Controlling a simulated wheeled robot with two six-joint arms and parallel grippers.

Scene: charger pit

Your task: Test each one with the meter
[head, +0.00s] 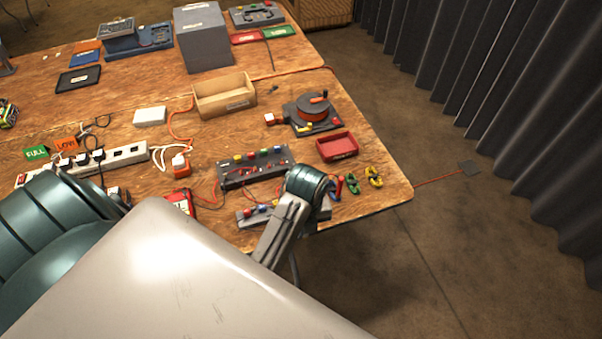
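A red-cased device that looks like the meter (182,199) lies near the table's front edge, partly covered by my arm, with a red lead running from it. A green FULL card (36,153) and an orange LOW card (67,144) lie at the left. A yellow-and-black item (8,113), perhaps batteries, is cut by the left edge. A dark panel with coloured knobs and leads (255,168) stands at the front, with a second grey strip (250,217) before it. My arm links cover the lower left and reach that strip. I see no gripper fingertips.
A power strip with plugs (125,154) lies at the left. An open wooden box (224,97), a cable reel (312,112), a red tray (337,147) and coloured clips (373,177) are around the panel. A grey cabinet (202,40) stands behind. The table ends at the right.

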